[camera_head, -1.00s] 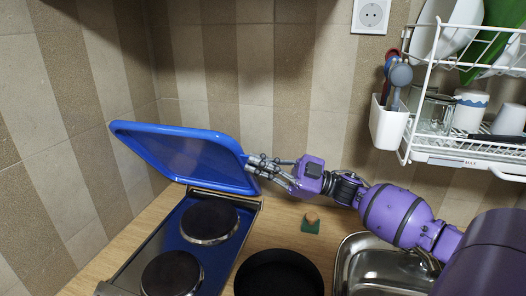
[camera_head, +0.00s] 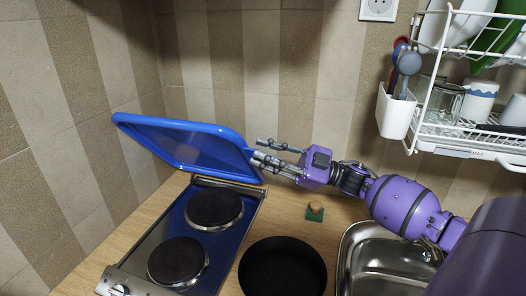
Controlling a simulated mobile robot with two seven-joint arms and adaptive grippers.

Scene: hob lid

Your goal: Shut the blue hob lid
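The blue hob lid (camera_head: 185,143) stands partly raised and tilted over the back of the hob (camera_head: 190,240), which has two dark hotplates. My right gripper (camera_head: 257,150) is at the lid's right edge. Its fingers point left and are spread apart, with the lower one at or against the lid's edge. I cannot tell whether it touches. Nothing shows held between the fingers. My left gripper is not in view.
A black pan (camera_head: 282,268) stands on the wooden counter right of the hob. A small green-and-brown item (camera_head: 315,212) lies behind it. A metal sink (camera_head: 380,262) and a wall dish rack (camera_head: 470,140) are at right.

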